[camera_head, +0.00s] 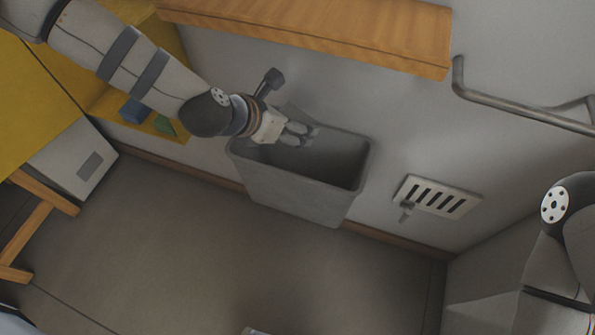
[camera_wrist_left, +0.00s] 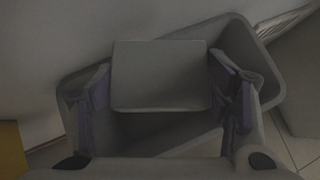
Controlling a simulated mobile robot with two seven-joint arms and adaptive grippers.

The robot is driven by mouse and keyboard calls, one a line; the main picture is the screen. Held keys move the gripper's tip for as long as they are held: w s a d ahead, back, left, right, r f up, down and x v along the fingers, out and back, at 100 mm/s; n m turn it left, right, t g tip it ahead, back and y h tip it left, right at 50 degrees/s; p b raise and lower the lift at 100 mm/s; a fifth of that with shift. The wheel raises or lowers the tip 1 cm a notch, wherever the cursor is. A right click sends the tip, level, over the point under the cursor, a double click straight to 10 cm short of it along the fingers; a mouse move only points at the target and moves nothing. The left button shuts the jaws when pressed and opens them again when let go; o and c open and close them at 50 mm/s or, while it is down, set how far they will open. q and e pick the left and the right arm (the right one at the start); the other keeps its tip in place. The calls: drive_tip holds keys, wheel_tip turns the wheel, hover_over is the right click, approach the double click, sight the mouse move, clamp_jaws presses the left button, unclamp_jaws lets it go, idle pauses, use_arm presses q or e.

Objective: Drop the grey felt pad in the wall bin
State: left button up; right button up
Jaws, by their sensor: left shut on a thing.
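The grey felt pad (camera_wrist_left: 161,75) shows in the left wrist view as a flat grey square between the two fingers of my left gripper (camera_wrist_left: 163,88). The gripper is shut on it. In the head view my left gripper (camera_head: 303,132) is over the back left part of the wall bin (camera_head: 297,197), near its rim. The bin is a grey, open-topped tub against the wall. Its rim (camera_wrist_left: 262,62) surrounds the pad in the left wrist view, and the pad hides part of the bin's inside. My right gripper is out of view; only part of my right arm shows.
A wooden shelf (camera_head: 330,30) juts from the wall above the bin. A slotted vent plate (camera_head: 437,197) and a metal rail (camera_head: 520,112) are to the right. A yellow unit (camera_head: 40,95) stands left. The floor (camera_head: 180,240) before the bin is clear.

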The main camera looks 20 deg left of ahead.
use_arm(q)
drive_tip(key=o, duration=1.1)
drive_tip(key=shift+r, duration=0.1)
drive_tip(key=v, duration=1.2)
